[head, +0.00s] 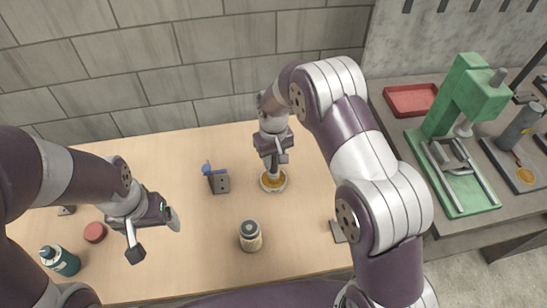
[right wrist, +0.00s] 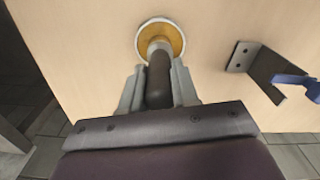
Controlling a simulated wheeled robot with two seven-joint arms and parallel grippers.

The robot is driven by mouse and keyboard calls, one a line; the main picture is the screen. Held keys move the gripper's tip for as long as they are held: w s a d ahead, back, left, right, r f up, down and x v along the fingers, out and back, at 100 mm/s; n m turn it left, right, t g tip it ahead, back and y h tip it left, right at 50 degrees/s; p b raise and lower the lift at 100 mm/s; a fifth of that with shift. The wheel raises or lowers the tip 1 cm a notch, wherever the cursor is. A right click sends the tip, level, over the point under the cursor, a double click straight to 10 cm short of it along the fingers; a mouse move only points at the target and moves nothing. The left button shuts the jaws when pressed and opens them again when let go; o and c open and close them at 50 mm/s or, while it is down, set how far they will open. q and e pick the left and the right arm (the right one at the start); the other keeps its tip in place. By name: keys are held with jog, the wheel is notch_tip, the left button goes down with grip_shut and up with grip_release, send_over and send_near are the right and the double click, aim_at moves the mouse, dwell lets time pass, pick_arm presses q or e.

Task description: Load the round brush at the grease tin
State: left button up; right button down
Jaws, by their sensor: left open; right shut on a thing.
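The grease tin (head: 264,185) is a round, shallow tin with amber grease, standing on the wooden table. It also shows at the top of the right wrist view (right wrist: 178,47). My right gripper (head: 274,158) is shut on the round brush (right wrist: 158,82), which has a dark handle and a pale metal end. The brush points down, with its tip at the grease in the tin; the bristles are hidden. My left gripper (head: 152,230) is open and empty over the left part of the table, well away from the tin.
A grey bracket (head: 220,183) with a blue part stands left of the tin. A lidded jar (head: 250,236), a red round item (head: 95,232) and a teal bottle (head: 62,261) are also on the table (head: 190,270). A green press (head: 462,130) and red tray (head: 411,100) are on the right bench.

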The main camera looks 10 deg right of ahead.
notch_tip(320, 180, up, 7)
jog(key=p, duration=0.5)
jog(key=shift+p, duration=0.4)
